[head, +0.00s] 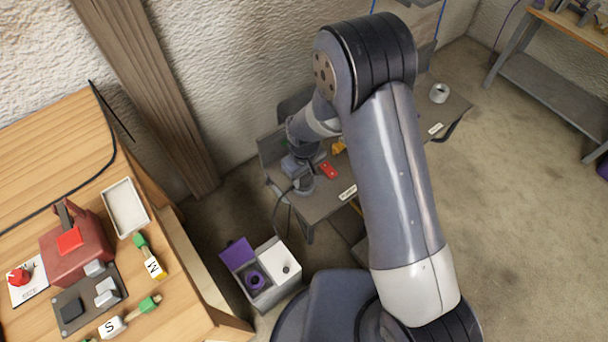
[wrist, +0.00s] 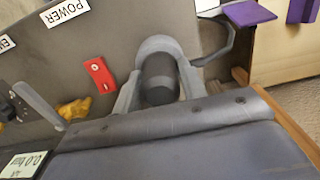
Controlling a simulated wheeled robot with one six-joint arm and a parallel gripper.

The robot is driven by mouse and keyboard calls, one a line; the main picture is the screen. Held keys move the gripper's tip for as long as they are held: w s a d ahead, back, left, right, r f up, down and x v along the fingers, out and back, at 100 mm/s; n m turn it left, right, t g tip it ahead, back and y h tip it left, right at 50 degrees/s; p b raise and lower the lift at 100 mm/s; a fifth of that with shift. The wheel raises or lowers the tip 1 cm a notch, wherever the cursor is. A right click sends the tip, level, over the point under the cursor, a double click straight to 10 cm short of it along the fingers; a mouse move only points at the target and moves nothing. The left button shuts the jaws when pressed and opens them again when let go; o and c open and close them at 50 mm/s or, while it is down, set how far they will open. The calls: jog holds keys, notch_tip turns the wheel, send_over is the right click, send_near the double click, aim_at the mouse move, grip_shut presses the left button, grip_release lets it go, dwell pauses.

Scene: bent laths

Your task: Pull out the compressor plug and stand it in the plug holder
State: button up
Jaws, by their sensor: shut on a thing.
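My gripper (wrist: 158,90) is shut on a dark, round-ended plug (wrist: 160,75), which sits between its two grey fingers in the wrist view. I take this for the compressor plug. A grey cable (wrist: 228,45) curves beside it. The plug is over or against the grey bench (wrist: 130,25); I cannot tell whether it is still seated. In the head view my gripper is at the left end of the bench (head: 322,208), partly hidden by my arm. A two-part box (head: 272,297), one half purple and one white, with round openings, stands below the bench; I cannot tell whether it is the plug holder.
A red piece (wrist: 99,75) and a yellow piece (wrist: 75,109) lie near the POWER label (wrist: 65,12). A wooden worktop (head: 40,135) with a white tray (head: 125,207) is at left.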

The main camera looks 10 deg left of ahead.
jog(key=shift+f, duration=0.25)
dwell(0.4)
jog(key=o, duration=1.4)
jog(key=shift+o, duration=0.4)
jog(key=o, duration=0.4)
jog(key=shift+r, duration=0.1)
jog(key=shift+r+p, duration=1.95)
jog(key=shift+r, duration=1.8)
